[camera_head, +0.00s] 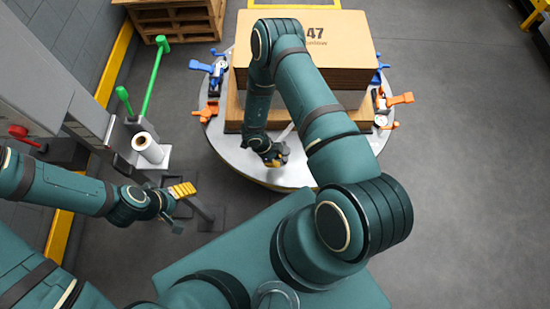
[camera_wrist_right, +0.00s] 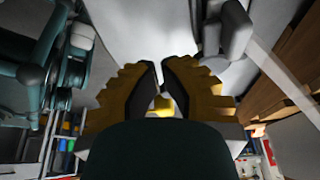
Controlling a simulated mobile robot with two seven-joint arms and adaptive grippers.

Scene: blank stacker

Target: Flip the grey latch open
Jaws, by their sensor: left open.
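A light grey lever (camera_head: 285,131), which looks like the grey latch, sticks out at the front of the round turntable, partly hidden by my right arm. In the right wrist view a grey handle-like part (camera_wrist_right: 228,35) stands at the upper right, just beyond the fingertips. My right gripper (camera_head: 277,160) is beside the lever, low over the turntable's front edge. Its fingers (camera_wrist_right: 161,66) are drawn together with only a thin gap and nothing visible held. Contact with the lever cannot be told. My left gripper (camera_head: 190,190) is open and empty, away at the left.
A machine with a green lever (camera_head: 155,75) and white roll (camera_head: 147,148) is at left. Floor at right is clear.

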